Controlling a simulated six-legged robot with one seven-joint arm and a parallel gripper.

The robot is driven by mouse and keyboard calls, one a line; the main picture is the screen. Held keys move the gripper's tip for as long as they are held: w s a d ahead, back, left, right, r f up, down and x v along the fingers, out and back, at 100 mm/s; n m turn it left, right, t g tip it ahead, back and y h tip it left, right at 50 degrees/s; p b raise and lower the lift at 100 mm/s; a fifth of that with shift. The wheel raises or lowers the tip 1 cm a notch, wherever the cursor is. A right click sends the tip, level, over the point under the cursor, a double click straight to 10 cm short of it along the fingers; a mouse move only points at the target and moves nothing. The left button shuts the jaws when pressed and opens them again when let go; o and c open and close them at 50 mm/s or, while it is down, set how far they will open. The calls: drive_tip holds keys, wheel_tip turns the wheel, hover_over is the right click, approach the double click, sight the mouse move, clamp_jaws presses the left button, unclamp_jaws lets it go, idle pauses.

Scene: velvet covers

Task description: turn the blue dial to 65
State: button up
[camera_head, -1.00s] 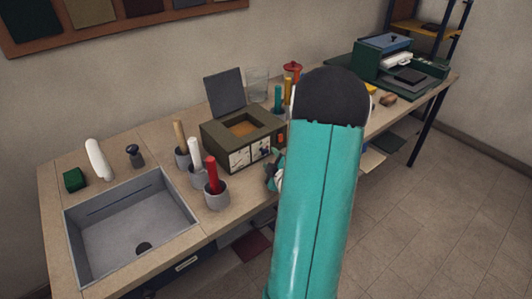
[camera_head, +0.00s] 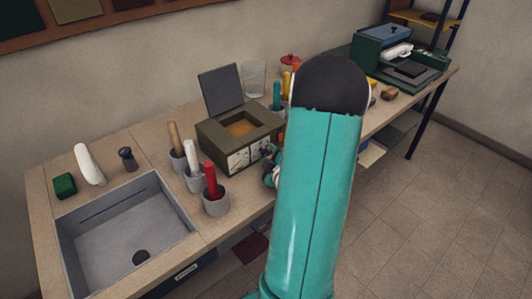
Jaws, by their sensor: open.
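An olive box (camera_head: 213,138) with its grey lid raised stands on the bench in the middle. Its front carries two white dial faces, the left one (camera_head: 238,161) in plain view and the right one (camera_head: 262,148) partly covered. A small dark bluish shape at the right face may be the blue dial; its pointer and numbers are too small to read. My gripper (camera_head: 272,168) is just in front of the box's right front corner, mostly hidden behind my teal arm. It is open, and whether it touches the dial cannot be told.
Grey cups with a brown, a white and a red (camera_head: 211,180) handle stand left of the box. A sink (camera_head: 125,235) is at the left. A glass (camera_head: 254,78) and coloured sticks stand behind. A green machine (camera_head: 372,62) is at the far right.

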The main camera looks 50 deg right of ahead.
drive_tip(key=shift+w, duration=0.25)
drive_tip(key=shift+s, duration=0.1)
drive_tip(key=c, duration=1)
